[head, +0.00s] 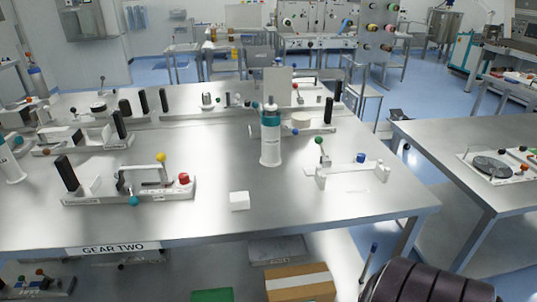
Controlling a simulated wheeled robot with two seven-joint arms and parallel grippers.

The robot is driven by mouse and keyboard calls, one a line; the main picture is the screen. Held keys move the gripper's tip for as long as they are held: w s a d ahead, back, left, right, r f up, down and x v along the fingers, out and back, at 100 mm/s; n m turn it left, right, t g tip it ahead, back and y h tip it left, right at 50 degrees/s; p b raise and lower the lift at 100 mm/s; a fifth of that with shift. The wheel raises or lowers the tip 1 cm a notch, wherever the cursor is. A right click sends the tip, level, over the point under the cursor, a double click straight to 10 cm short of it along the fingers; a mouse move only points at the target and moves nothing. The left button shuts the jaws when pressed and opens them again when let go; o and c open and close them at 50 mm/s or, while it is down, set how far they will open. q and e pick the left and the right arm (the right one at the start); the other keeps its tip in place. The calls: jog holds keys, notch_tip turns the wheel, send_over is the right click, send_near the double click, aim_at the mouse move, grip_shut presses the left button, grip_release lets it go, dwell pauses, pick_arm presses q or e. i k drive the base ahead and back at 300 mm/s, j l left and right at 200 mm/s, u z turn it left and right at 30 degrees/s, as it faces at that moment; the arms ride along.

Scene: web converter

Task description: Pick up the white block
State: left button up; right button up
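The white block (239,201) lies on the steel table (270,207) near its front edge, to the right of the "GEAR TWO" label. It is small and box-shaped, and nothing touches it. Neither of my grippers can be made out in the head view, so their state and their distance from the block are hidden.
A white fixture with colored knobs (130,189) stands left of the block. A white bottle with a teal band (270,147) stands behind it. Another white fixture (347,172) is at right. Bare tabletop surrounds the block. A cardboard box (300,283) is below the table.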

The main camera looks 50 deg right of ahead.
aim_at(241, 200)
jog(key=z, duration=1.3)
jog(key=j, duration=0.2)
jog(key=i+z, duration=0.05)
jog(key=i, duration=0.05)
